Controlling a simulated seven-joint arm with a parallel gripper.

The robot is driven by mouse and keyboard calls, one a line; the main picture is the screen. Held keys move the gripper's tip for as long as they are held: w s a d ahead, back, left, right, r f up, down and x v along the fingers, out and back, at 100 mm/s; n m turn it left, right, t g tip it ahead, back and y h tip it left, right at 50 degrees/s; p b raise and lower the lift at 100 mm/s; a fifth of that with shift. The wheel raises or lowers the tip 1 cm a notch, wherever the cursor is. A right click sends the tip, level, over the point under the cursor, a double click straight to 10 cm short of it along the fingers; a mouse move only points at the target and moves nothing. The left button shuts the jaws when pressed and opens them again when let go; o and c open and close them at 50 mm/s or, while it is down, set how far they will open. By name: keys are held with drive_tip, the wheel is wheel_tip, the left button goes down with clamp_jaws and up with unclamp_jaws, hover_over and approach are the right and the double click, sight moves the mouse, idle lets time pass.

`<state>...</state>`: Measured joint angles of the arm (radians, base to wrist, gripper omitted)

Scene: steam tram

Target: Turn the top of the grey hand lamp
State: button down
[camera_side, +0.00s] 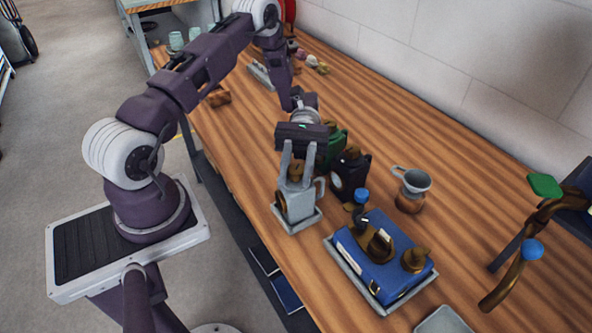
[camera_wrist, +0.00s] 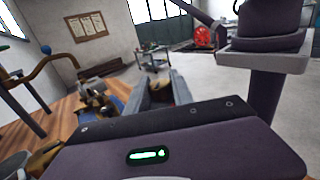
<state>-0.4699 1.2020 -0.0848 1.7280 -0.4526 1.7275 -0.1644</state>
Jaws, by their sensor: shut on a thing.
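The grey hand lamp (camera_side: 298,205) stands upright in a shallow grey tray (camera_side: 295,227) near the front edge of the bench. Its brown top (camera_side: 295,173) shows between the fingers of my gripper (camera_side: 296,172). My gripper comes down from above and is shut on that top, one finger on each side. In the wrist view the fingers of my gripper (camera_wrist: 162,92) show beyond the dark gripper body, which hides most of the lamp.
Close behind the lamp stand a black lamp (camera_side: 349,178) and a green one (camera_side: 334,146). The bench is clear toward the wall.

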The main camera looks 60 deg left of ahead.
sight(296, 170)
idle(0.3)
drive_tip(key=c, duration=1.1)
unclamp_jaws()
wheel_tip(296, 170, up, 10)
drive_tip(key=shift+r, duration=0.1)
